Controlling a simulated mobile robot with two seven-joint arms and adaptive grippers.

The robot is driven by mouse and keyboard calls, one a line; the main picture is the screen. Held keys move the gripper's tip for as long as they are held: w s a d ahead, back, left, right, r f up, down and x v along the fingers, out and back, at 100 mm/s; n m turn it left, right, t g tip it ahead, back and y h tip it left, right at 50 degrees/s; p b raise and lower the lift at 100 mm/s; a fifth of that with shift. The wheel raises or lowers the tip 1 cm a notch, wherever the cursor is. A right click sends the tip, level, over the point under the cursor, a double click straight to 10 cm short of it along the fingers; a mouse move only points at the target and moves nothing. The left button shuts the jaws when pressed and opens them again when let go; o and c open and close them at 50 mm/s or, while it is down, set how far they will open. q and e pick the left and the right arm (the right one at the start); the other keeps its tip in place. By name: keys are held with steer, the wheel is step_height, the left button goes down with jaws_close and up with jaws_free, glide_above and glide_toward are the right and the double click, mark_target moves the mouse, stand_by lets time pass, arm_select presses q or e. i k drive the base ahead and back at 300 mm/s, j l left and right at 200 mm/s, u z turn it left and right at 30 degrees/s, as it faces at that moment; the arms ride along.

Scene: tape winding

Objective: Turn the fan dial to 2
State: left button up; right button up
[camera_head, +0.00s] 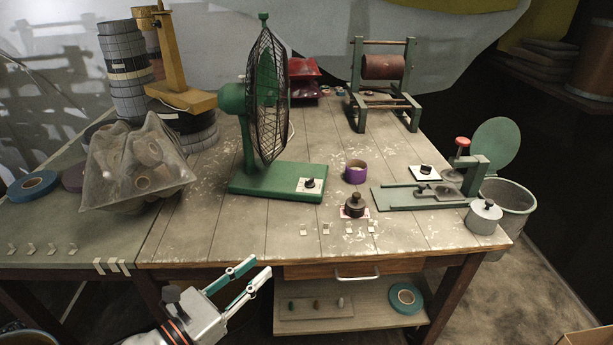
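A green desk fan (264,98) with a black wire cage stands upright in the middle of the table. On the right of its green base (262,184) is a pale plate (303,187) with a small black dial (310,183). The dial's setting and any numbers are too small to read. My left gripper (256,271) is below and in front of the table's front edge, pointing up and right toward the fan base. Its two green and white fingers are apart and nothing shows between them. It is well short of the dial. My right gripper is not in view.
A purple tape roll (356,171) and a dark round knob-like weight (355,203) stand right of the dial. A green clamp device (430,192) and grey canister (484,215) are farther right. The table front before the fan is mostly clear.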

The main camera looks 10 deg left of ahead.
mark_target(309, 183)
steer(key=i, duration=0.9)
